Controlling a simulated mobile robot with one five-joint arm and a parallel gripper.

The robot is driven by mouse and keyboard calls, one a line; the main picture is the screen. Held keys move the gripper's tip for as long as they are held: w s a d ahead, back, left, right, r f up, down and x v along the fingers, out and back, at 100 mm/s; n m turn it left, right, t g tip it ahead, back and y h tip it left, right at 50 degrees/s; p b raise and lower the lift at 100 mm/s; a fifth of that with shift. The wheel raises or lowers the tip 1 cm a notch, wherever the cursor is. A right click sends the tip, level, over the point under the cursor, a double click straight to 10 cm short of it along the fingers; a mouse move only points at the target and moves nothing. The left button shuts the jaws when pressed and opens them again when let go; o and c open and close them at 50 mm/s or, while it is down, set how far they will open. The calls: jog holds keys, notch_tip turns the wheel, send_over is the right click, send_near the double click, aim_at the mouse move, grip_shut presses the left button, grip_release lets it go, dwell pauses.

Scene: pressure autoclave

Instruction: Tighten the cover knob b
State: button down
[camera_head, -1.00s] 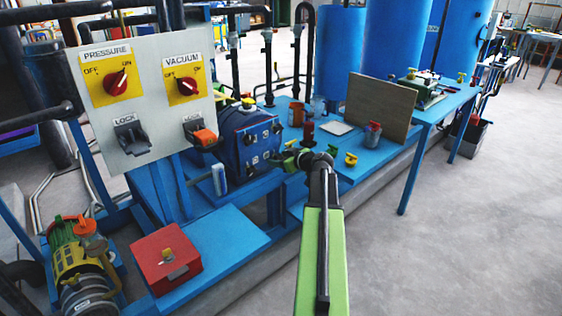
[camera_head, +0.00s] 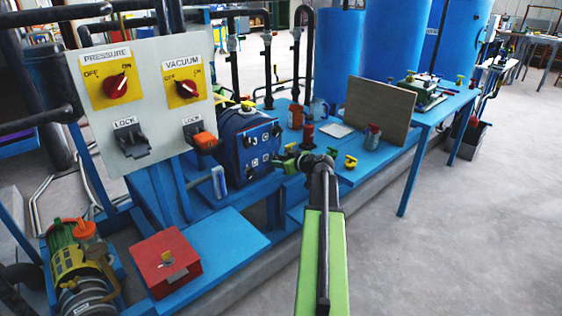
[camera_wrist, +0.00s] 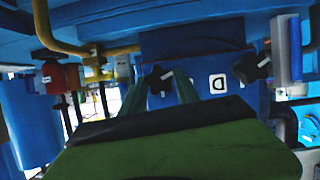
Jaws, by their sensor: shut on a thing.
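The blue autoclave cover (camera_head: 247,150) faces right at the middle of the head view, with several dark knobs and small white letter labels. My green gripper (camera_head: 287,161) is at the cover's lower right side. In the wrist view, my two green fingers stand on either side of a dark cover knob (camera_wrist: 158,80) with a white mark, and my gripper is shut on it. A white label reading D, turned round (camera_wrist: 218,84), lies beside it. Another dark knob (camera_wrist: 253,68) is to the right of the label. The held knob's own label is not readable.
A panel with pressure and vacuum switches (camera_head: 147,98) stands at the left. A red box (camera_head: 166,263) sits on the lower blue shelf. A brown board (camera_head: 377,110), a cup (camera_head: 372,136) and yellow-topped pieces (camera_head: 350,162) stand on the blue bench.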

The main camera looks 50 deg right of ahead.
jog(key=shift+d+f+m+t+y+b, duration=0.2)
jog(key=shift+m+t+y+b, duration=0.85)
jog(key=shift+m+b, duration=1.5)
jog(key=shift+d+f+m+t+y+b, duration=0.15)
jog(key=shift+m+t+y+b, duration=0.4)
jog(key=shift+m+y+b, duration=1.9)
jog(key=shift+d+f+m+t+y+b, duration=0.2)
jog(key=shift+m+t+b, duration=0.95)
jog(key=shift+m, duration=2.65)
jog(key=shift+a+g+b, duration=0.15)
jog(key=shift+g+b, duration=0.1)
jog(key=shift+b, duration=0.15)
jog(key=c, duration=0.9)
grip_release()
